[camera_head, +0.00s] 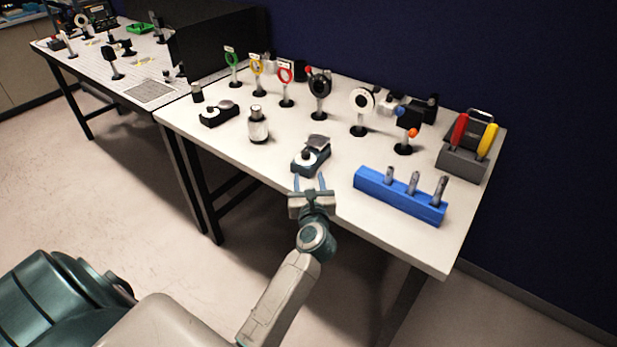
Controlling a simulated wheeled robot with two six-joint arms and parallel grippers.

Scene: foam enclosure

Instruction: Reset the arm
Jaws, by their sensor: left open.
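My left gripper (310,184) is over the front edge of the white table (232,150). Its two blue-grey fingers are apart and point away from me toward a small black and silver device (311,155). The fingertips are close to the front of that device. I cannot tell whether they touch it. Nothing shows between the fingers. My right gripper is not in view.
A blue block (400,195) with several metal posts stands right of my gripper. A silver cylinder (258,128) and another black device (219,113) stand left. Ring mounts on stands, such as the red one (285,75), line the back. A grey holder (463,162) is far right.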

